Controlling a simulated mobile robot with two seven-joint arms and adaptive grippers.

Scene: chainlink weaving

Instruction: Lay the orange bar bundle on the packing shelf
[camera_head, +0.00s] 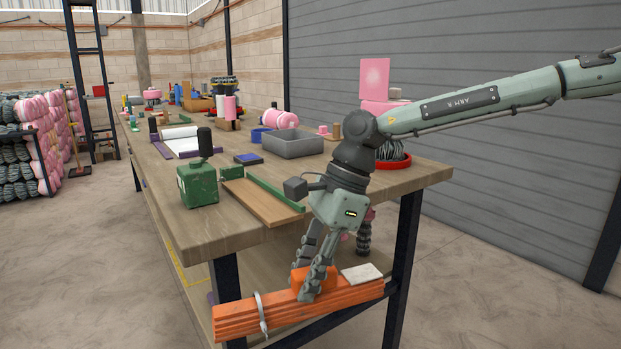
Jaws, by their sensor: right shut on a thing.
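The orange bar bundle (350,297) is a stack of long orange bars with a grey tie (262,314) near its left end. A pale tag or pad (362,273) lies at its right end. My right gripper (307,285) comes down from above and is shut on the bundle near its middle, around a raised orange part. The bundle is roughly level, at the front end of the workbench's lower shelf (262,262); I cannot tell whether it touches the shelf. No shelf is labelled as the packing shelf. My left gripper is not in view.
The workbench top (200,227) above carries a green box (197,184), a grey tray (292,144) and a board with a green edge (262,201). Dark legs (404,255) frame the shelf's front end. Open floor (480,290) lies to the right.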

